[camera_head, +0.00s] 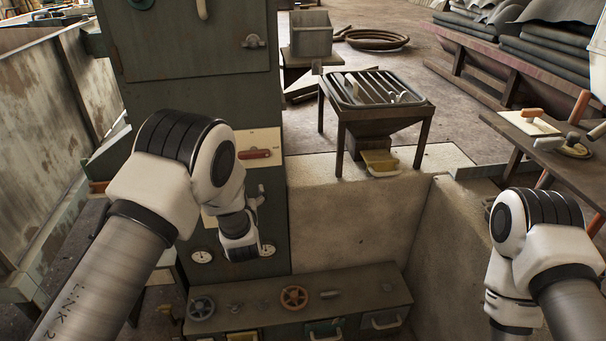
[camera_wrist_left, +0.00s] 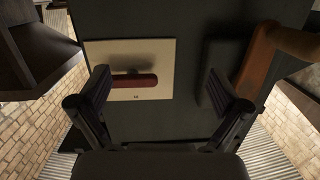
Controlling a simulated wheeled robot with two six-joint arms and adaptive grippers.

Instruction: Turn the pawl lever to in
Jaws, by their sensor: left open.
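A red lever handle (camera_head: 255,153) lies about level on a pale plate (camera_head: 262,138) on the front of the dark green cabinet. In the left wrist view the red handle (camera_wrist_left: 135,80) lies across the pale plate (camera_wrist_left: 108,52), and a small dark mark, too small to read surely, sits beside it. My left gripper (camera_wrist_left: 160,80) is open and empty, facing the cabinet front, with the handle seen between its fingers, nearer one of them. I see no contact. In the head view my left arm hides part of the plate. My right gripper is outside the head view.
A large brown handle (camera_wrist_left: 256,55) stands close to one finger in the left wrist view. Below the plate are gauges (camera_head: 202,256) and a low bench (camera_head: 365,281) with handwheels. A grated stand (camera_head: 375,88) and a side table (camera_head: 560,150) stand to the right.

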